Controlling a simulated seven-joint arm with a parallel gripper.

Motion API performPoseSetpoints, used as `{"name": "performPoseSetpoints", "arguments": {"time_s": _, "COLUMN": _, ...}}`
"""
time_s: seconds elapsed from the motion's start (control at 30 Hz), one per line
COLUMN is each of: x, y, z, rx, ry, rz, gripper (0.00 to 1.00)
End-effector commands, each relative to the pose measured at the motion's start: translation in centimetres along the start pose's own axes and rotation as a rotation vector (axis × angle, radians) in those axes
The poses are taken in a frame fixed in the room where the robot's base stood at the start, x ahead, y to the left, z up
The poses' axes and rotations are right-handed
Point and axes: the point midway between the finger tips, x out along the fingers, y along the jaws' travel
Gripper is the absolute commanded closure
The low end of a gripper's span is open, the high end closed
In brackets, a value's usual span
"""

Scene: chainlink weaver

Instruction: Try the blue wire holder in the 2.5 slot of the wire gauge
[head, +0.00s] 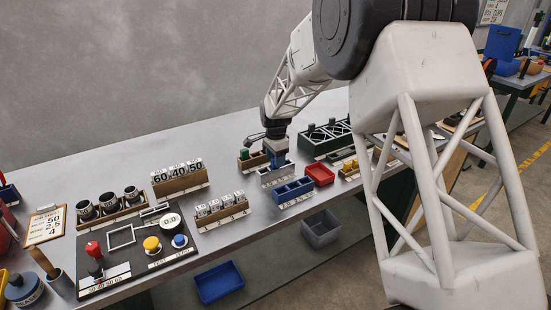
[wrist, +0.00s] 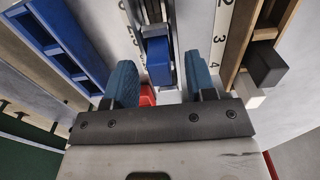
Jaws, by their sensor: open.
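The blue wire holder (wrist: 158,62) shows in the wrist view as a blue block between my two fingers, with a gap on each side. It sits at the end of a grey metal channel, which looks like part of the wire gauge (wrist: 222,30) with white number strips. I cannot tell which slot it is in. My gripper (wrist: 160,80) is open, its blue fingers astride the holder. In the head view my gripper (head: 278,158) is low over the grey gauge (head: 274,178), and its fingers hide the holder there.
A blue bin rack (head: 293,191) stands in front of the gauge, with a red tray (head: 320,174) to its right. A wooden holder (head: 252,161) with a green piece is close on the left. A dark green rack (head: 326,138) stands behind right.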

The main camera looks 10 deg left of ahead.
Motion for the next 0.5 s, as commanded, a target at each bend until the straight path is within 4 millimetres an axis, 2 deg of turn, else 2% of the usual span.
{"name": "performPoseSetpoints", "arguments": {"time_s": 0.27, "x": -1.1, "y": 0.0, "z": 0.0, "rx": 0.0, "ry": 0.001, "rz": -0.002, "gripper": 0.49}}
{"name": "performPoseSetpoints", "arguments": {"time_s": 0.5, "x": -3.8, "y": -0.1, "z": 0.0, "rx": 0.0, "ry": 0.001, "rz": -0.002, "gripper": 0.49}}
